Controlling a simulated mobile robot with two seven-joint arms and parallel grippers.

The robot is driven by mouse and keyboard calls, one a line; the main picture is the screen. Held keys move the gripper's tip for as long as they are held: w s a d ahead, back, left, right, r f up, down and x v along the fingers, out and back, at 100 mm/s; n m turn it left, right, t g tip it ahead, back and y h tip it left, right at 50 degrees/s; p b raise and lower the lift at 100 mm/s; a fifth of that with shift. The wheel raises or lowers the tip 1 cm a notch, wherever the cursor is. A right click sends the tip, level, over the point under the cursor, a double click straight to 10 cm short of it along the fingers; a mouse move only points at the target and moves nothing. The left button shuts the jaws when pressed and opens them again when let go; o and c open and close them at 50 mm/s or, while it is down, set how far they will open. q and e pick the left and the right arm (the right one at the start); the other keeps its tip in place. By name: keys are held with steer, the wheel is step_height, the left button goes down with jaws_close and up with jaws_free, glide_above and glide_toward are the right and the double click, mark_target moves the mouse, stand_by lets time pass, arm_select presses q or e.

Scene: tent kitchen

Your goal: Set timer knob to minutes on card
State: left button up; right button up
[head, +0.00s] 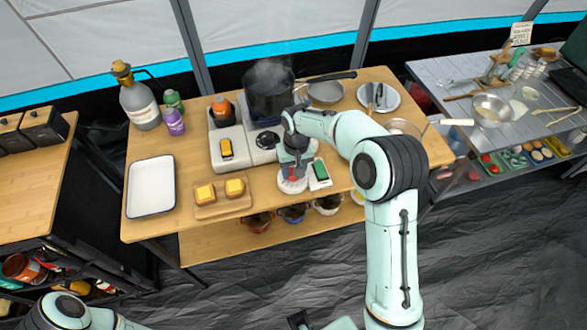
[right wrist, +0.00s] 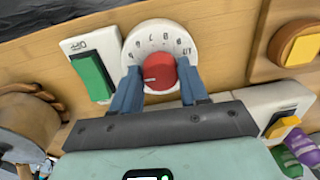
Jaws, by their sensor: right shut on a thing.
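The timer is a white round dial with printed numbers (right wrist: 158,34) and a red knob (right wrist: 160,72) at its middle. It stands at the front edge of the wooden table, and its white body (head: 292,186) shows in the head view below my right gripper (head: 292,172). In the right wrist view my right gripper (right wrist: 160,92) is shut on the red knob, one finger on each side. The fingers hide part of the dial, and I cannot read the setting surely. A small card (head: 521,33) stands at the far right back; its writing is too small to read.
A white plate with a green switch (head: 320,170) lies close beside the timer. A steaming dark pot (head: 268,88) stands on the burner behind. A wooden board (head: 216,209) with two yellow-topped blocks and a white tray (head: 151,187) are to the left.

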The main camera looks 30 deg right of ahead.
steer(key=o, duration=1.1)
steer(key=shift+c, duration=0.2)
steer(key=shift+r, duration=0.15)
arm_select(q)
steer(key=shift+w+r+p, duration=0.5)
steer(key=shift+r+p, duration=0.2)
steer(key=shift+r, duration=0.15)
arm_select(e)
step_height(320, 180, up, 13)
steer(key=shift+d, duration=0.35)
steer(key=shift+s, duration=0.1)
